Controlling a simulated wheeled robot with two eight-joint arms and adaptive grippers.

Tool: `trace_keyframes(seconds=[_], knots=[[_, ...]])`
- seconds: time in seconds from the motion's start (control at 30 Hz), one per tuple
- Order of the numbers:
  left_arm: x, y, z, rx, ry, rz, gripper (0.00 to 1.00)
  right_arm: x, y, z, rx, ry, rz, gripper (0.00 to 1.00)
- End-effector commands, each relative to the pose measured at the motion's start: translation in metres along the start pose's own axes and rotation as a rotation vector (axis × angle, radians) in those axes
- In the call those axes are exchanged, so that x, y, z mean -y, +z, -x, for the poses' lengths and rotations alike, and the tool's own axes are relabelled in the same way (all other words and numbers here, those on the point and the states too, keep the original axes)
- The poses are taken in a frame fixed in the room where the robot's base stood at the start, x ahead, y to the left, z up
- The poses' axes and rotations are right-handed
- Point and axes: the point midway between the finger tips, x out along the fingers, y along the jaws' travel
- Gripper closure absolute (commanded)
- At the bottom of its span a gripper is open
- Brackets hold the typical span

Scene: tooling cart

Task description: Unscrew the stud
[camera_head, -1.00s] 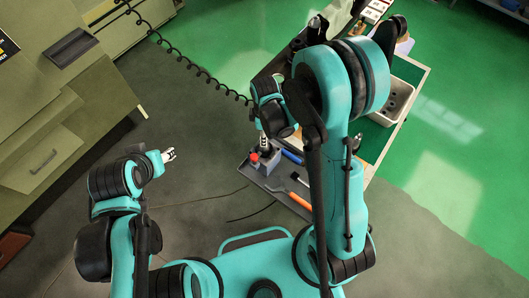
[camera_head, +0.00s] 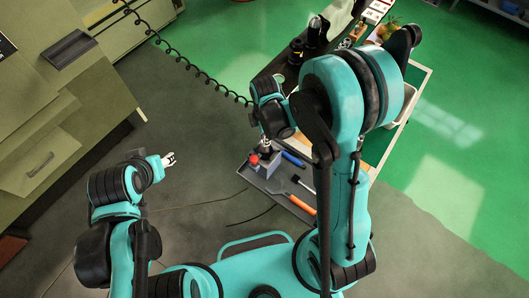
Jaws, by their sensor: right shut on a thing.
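My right gripper (camera_head: 266,146) reaches straight down over the grey-blue block (camera_head: 269,164) on the cart's dark tray. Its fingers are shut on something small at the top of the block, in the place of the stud. The stud itself is hidden by the fingers and too small to make out. A red knob (camera_head: 254,160) sits at the block's left side. My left gripper (camera_head: 168,159) is empty, held out over the floor left of the cart, with its fingertips a little apart.
An orange-handled tool (camera_head: 301,204) and a blue-handled tool (camera_head: 292,159) lie on the tray (camera_head: 262,180) beside the block. A pale bin (camera_head: 404,104) stands behind my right arm. A coiled black cable hangs at the upper left. Drawers stand at the left.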

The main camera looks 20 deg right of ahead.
Motion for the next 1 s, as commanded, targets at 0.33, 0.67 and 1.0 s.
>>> trace_keyframes(seconds=[0.33,0.67,1.0], knots=[[0.0,0.002,-0.003,0.0,0.0,0.0,0.54,0.002,0.0,0.0,0.0,-0.003,0.087,1.0],[0.0,0.011,-0.016,0.0,0.0,0.0,0.54,0.002,0.0,-0.003,0.0,-0.004,0.431,1.0],[0.0,0.013,-0.018,0.0,0.0,0.0,0.54,0.002,0.0,0.0,-0.001,-0.004,0.612,1.0]])
